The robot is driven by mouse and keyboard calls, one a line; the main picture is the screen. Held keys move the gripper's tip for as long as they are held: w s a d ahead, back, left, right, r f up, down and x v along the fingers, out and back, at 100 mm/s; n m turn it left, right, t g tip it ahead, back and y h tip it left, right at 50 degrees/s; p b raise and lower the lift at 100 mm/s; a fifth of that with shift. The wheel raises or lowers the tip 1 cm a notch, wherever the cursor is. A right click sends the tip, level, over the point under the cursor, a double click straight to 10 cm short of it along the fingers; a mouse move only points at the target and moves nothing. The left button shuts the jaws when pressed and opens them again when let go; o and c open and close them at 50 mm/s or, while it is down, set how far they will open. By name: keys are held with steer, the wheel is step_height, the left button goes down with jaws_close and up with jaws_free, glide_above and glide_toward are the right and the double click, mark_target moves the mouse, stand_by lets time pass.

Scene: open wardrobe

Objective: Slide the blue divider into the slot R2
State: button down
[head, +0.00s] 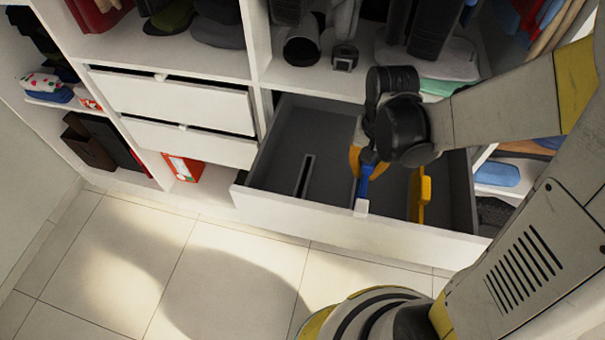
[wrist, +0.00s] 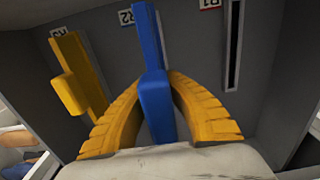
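The blue divider (head: 366,178) is upright over the open drawer (head: 350,230), toward its front wall. My gripper (head: 362,160) holds it from above. In the wrist view my gripper's yellow fingers (wrist: 156,78) close on both sides of the blue divider (wrist: 152,95). The divider lines up with the R2 label (wrist: 126,17) and covers most of the slot there. Its lower edge is hidden, so I cannot tell whether it sits in the slot. A yellow divider (head: 419,195) stands at the R3 label (wrist: 57,32).
The slot at R1 (wrist: 234,45) is empty, left of the blue divider in the head view (head: 304,176). The drawer's side walls and front wall surround the workspace. The tiled floor in front is clear.

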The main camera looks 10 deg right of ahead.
mark_target(366, 168)
steer(key=shift+f, duration=0.15)
steer(key=shift+f+b, duration=2.2)
steer(key=shift+f, duration=0.2)
steer(key=shift+f+b, duration=1.4)
steer(key=c, duration=1.5)
jaws_free()
steer(key=shift+r, duration=0.15)
step_height(366, 168, up, 12)
steer(key=shift+f, duration=0.1)
